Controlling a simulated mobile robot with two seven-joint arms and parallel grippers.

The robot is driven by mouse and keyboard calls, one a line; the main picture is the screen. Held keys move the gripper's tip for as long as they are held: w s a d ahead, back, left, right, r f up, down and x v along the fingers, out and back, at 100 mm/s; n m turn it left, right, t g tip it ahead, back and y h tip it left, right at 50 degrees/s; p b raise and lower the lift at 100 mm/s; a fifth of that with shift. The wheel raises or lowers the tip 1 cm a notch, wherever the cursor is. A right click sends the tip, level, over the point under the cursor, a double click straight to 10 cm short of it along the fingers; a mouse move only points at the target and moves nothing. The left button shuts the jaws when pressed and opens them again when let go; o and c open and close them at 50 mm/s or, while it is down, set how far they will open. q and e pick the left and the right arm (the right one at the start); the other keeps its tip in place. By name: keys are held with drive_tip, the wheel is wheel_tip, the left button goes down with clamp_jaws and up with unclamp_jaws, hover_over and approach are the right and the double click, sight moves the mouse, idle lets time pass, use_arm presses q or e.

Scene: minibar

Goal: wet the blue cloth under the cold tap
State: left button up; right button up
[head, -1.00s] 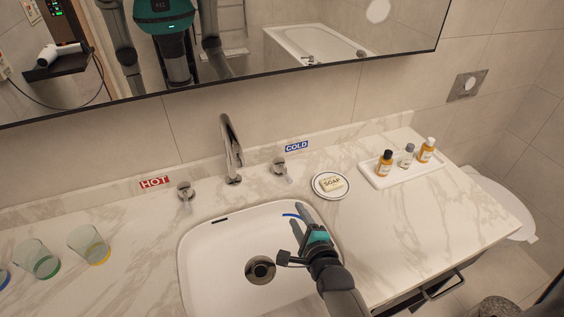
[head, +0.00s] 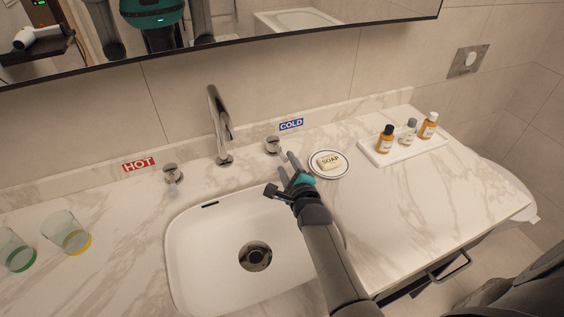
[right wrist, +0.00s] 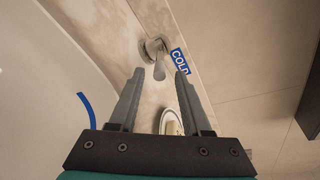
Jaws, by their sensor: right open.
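The cold tap handle (head: 273,145) stands below the blue COLD label (head: 291,124), right of the tall spout (head: 219,125). My right gripper (head: 288,167) is open and empty, close in front of this handle. In the right wrist view the cold handle (right wrist: 156,55) shows ahead, between and just beyond the open fingertips (right wrist: 159,75). A thin curved blue strip (right wrist: 87,109) shows at the basin's edge in the right wrist view; I cannot tell whether it is the cloth. In the head view my gripper seems to hide it. My left gripper is not in view.
The white basin (head: 205,250) with its drain (head: 255,257) lies below the spout. The hot handle (head: 171,172) is left. A soap dish (head: 315,172) sits close right of my gripper. A bottle tray (head: 390,158) and two glasses (head: 66,232) stand farther off.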

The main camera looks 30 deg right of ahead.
sight(285, 161)
drive_tip(key=b+x, duration=0.3)
drive_tip(key=x, duration=0.1)
drive_tip(key=shift+w+f+b, duration=0.15)
drive_tip(key=shift+w+b, duration=0.1)
drive_tip(key=shift+b, duration=0.1)
drive_tip(key=shift+w+d+b, duration=0.15)
drive_tip(key=shift+w+b, duration=0.35)
drive_tip(key=shift+w, duration=0.1)
clamp_jaws()
idle(0.9)
